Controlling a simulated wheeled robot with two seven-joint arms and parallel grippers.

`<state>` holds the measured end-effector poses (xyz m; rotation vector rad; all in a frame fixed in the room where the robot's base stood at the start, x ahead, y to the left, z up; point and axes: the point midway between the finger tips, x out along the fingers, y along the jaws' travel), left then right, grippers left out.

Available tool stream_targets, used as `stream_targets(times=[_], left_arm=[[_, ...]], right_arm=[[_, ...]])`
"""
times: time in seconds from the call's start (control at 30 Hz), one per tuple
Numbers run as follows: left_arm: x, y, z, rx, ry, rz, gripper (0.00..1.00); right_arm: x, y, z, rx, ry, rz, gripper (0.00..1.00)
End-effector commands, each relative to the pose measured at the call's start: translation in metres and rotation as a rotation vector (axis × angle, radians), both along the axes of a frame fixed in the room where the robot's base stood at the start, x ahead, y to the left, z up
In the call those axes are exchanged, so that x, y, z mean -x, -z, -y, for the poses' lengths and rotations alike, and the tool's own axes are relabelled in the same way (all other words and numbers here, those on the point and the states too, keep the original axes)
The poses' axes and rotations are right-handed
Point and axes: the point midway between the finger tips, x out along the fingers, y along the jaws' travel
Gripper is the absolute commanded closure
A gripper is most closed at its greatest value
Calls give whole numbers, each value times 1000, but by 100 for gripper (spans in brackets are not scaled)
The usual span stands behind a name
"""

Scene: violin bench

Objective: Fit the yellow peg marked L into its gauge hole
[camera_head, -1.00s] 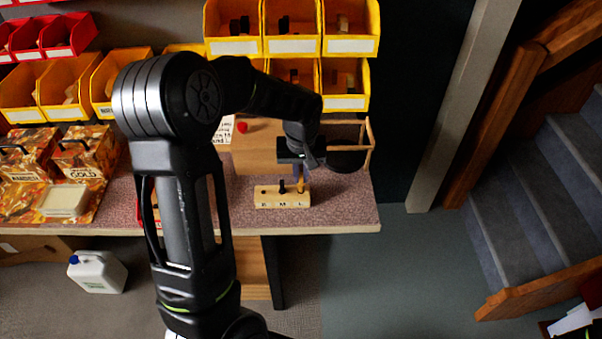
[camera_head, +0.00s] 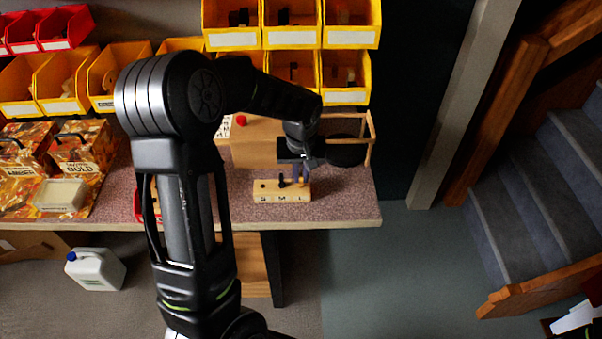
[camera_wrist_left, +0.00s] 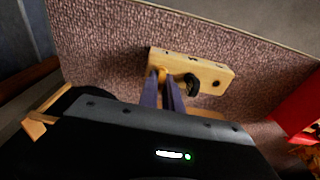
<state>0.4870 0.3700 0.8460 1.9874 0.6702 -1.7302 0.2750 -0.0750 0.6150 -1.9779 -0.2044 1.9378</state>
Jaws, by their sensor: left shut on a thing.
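The pale wooden gauge block (camera_head: 270,197) stands near the bench's front right, with letters S, M and L along its front face. A black-topped peg (camera_head: 282,183) stands in the middle hole; it also shows in the left wrist view (camera_wrist_left: 192,84). The hole at the S end looks empty. My left gripper (camera_head: 301,180) points down at the L end, shut on the yellow peg. A small part of the yellow peg (camera_wrist_left: 162,74) shows at the fingertips in the left wrist view. The fingers hide most of it, so I cannot tell how deep it sits.
Yellow bins (camera_head: 345,91) stand behind the bench (camera_head: 345,208). A wooden-framed stand (camera_head: 371,135) is close behind my left gripper. Patterned boxes (camera_head: 80,150) and a red thing (camera_wrist_left: 300,108) lie to the block's left in the head view. The bench's front edge is near.

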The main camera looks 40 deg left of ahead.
Motion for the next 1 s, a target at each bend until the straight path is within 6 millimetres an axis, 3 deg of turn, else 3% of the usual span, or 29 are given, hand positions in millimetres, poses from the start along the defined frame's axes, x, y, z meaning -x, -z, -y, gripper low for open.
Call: stream_targets(times=[0.23, 0.27, 0.53, 0.93, 1.0], left_arm=[[0, 5, 0, 0, 0, 0, 100], [0, 5, 0, 0, 0, 0, 89], [0, 5, 0, 0, 0, -1, 67], [0, 4, 0, 0, 0, 0, 66], [0, -5, 0, -1, -1, 3, 66]], right_arm=[[0, 4, 0, 0, 0, 0, 64], [0, 4, 0, 0, 0, 0, 64], [0, 4, 0, 0, 0, 0, 64], [-4, 0, -2, -8, -3, 14, 64], [-4, 1, -2, -8, -3, 12, 64]])
